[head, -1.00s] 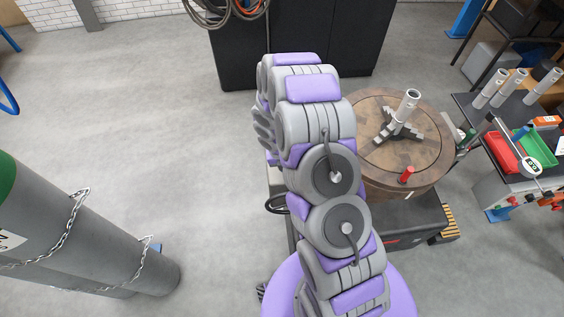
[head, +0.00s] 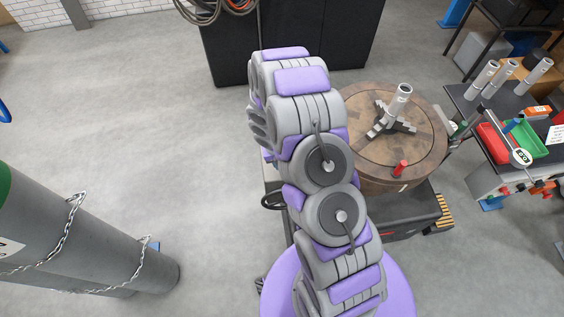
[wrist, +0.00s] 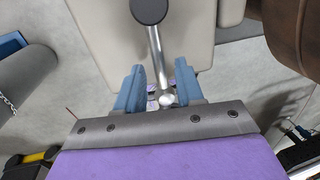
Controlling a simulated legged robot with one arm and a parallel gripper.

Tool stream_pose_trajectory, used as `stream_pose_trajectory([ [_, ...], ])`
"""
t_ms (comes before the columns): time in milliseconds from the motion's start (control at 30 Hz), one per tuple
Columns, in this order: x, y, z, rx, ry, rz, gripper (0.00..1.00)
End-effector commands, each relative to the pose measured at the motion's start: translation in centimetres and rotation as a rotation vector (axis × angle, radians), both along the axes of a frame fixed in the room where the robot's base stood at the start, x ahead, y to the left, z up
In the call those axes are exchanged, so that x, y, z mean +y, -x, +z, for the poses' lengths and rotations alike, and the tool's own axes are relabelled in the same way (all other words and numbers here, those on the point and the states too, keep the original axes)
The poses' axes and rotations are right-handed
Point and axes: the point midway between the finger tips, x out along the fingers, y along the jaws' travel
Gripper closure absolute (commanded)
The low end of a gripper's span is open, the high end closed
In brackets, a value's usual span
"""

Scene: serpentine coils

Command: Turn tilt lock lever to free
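The lever shows in the wrist view as a silver rod (wrist: 156,55) with a round black end (wrist: 148,11) at the top and a rounded silver end (wrist: 167,98) at the bottom. It lies against a beige housing (wrist: 100,32). My gripper (wrist: 159,88) is open, with one blue finger on each side of the rod's lower part. A gap shows on both sides of the rod, and contact cannot be made out. In the head view my arm hides the gripper and the lever.
A tool bench (head: 490,115) is further right. Chained gas cylinders (head: 90,250) stand at the left. Floor between cylinders and arm is clear.

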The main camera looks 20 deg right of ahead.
Motion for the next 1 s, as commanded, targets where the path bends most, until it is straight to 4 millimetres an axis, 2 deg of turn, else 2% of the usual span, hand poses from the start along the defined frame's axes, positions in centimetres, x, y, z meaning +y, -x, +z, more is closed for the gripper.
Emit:
stream_pose_trajectory([
  [267,0.0,0.2,0.0,0.004,0.001,-0.002,0.6],
  [467,0.3,0.2,1.5,0.004,0.0,-0.003,0.6],
  [1000,2.2,-0.3,11.2,-0.002,-0.002,-0.001,0.6],
])
